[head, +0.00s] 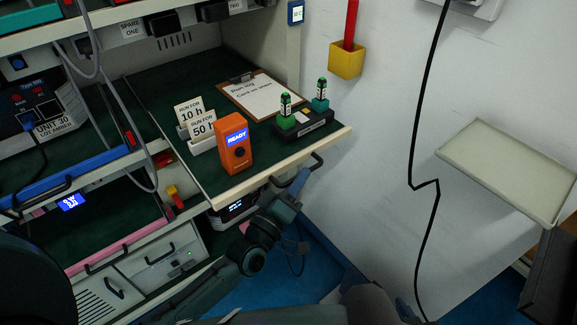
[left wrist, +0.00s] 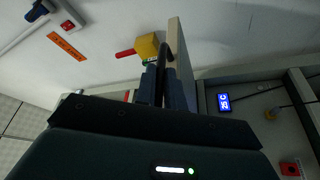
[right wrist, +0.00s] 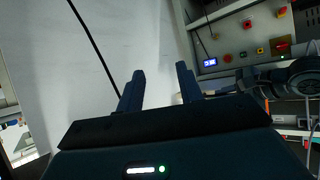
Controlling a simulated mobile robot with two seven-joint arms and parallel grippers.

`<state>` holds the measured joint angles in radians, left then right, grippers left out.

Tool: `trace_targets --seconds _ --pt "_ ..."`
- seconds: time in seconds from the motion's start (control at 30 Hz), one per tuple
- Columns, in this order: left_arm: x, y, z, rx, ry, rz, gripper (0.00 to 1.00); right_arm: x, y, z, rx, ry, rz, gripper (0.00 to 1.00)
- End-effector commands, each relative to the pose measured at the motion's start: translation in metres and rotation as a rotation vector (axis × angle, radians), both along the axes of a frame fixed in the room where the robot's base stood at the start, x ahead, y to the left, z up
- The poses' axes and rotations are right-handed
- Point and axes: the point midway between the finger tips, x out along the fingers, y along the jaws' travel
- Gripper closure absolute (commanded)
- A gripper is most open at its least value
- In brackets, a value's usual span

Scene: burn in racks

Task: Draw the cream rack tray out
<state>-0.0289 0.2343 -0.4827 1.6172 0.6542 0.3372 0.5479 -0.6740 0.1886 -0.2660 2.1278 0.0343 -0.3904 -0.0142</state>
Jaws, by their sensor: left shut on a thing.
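The cream rack tray (head: 262,176) has a cream front edge and a dark green surface. It carries an orange device reading READY (head: 234,143), two run-time cards (head: 202,127), a clipboard (head: 262,97) and a black base with two green-topped holders (head: 304,122). A dark handle (head: 318,161) is at the right of its front edge. My left gripper (head: 301,180) is shut on this handle; in the left wrist view the handle (left wrist: 166,52) passes between the fingers, beside the cream edge (left wrist: 178,45). My right gripper (right wrist: 160,83) is open and empty.
A yellow holder (head: 346,60) with a red stick is on the wall. A black cable (head: 415,130) hangs down the wall, left of a pale shelf (head: 510,170). Units with blue and pink front strips (head: 115,245) fill the left side. Blue floor shows below.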

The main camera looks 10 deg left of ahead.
Motion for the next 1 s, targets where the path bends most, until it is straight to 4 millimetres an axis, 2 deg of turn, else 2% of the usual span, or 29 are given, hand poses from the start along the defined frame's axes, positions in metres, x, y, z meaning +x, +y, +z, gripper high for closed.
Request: trace_targets --seconds 0.1,0.4,0.63,1.0 --pt "-0.013 -0.017 0.001 -0.002 0.004 -0.002 1.00 0.000 0.001 0.006 -0.007 0.000 0.004 0.64" --pt "-0.036 -0.046 0.000 -0.002 0.004 -0.001 1.00 -0.001 -0.003 0.003 -0.012 0.022 -0.009 0.64" --pt "-0.044 -0.056 0.000 0.000 0.002 -0.001 1.00 0.001 -0.005 0.004 -0.009 0.022 -0.023 0.64" --pt "-0.047 -0.060 -0.001 0.000 0.002 -0.004 1.00 0.000 -0.005 0.003 -0.010 0.027 -0.022 0.64"
